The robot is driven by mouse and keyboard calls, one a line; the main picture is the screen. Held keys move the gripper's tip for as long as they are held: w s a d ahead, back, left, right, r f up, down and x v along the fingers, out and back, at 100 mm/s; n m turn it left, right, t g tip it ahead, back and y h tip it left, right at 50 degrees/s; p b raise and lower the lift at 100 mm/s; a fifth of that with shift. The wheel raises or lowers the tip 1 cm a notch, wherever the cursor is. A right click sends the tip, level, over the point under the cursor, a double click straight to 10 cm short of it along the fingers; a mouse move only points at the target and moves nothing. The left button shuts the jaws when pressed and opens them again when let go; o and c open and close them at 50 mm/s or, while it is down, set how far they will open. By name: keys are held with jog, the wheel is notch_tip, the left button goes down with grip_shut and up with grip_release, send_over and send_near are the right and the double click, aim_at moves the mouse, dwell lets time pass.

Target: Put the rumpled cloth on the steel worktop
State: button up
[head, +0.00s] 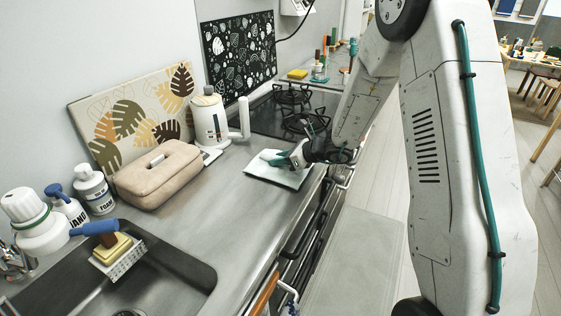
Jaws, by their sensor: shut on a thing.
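A pale, whitish-green cloth (283,177) lies on the steel worktop (215,228), close to its front edge and left of the hob. It looks mostly spread out, with a raised part near the middle. My gripper (279,160) reaches in from the right, low over the cloth, and is shut on it. The fingertips are small in the head view, and they hide the part of the cloth between them.
A beige padded case (158,178) and a white kettle (209,122) stand behind and left of the cloth. The sink (178,282), with bottles beside it, is at the lower left. The black gas hob (262,118) lies beyond. Worktop between sink and cloth is clear.

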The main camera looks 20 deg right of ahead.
jog(key=shift+f, duration=0.5)
jog(key=shift+f, duration=0.15)
jog(key=o, duration=1)
